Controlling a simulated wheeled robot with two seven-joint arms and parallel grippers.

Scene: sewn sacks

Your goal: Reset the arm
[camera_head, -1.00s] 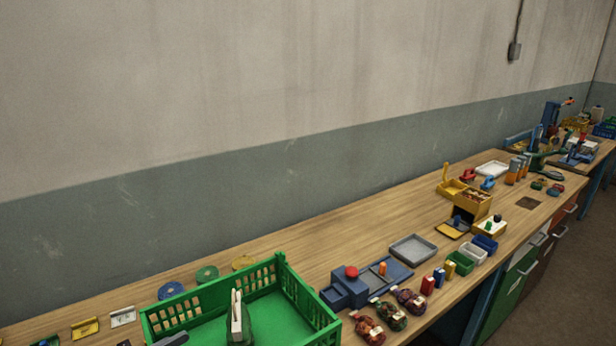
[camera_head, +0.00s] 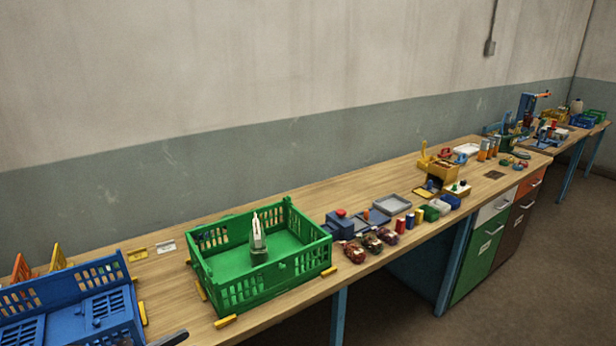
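A dark grey tip (camera_head: 168,339) pokes in at the bottom edge, left of centre, in front of the green crate. It looks like part of my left gripper, but too little shows to tell whether it is open or shut. My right gripper is out of view. The green crate (camera_head: 235,292) stands on the wooden bench. One upright dark-green item with a pale top (camera_head: 258,240) stands inside it. No gripper is touching the crate or that item.
A blue crate (camera_head: 70,285) stands at the left.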

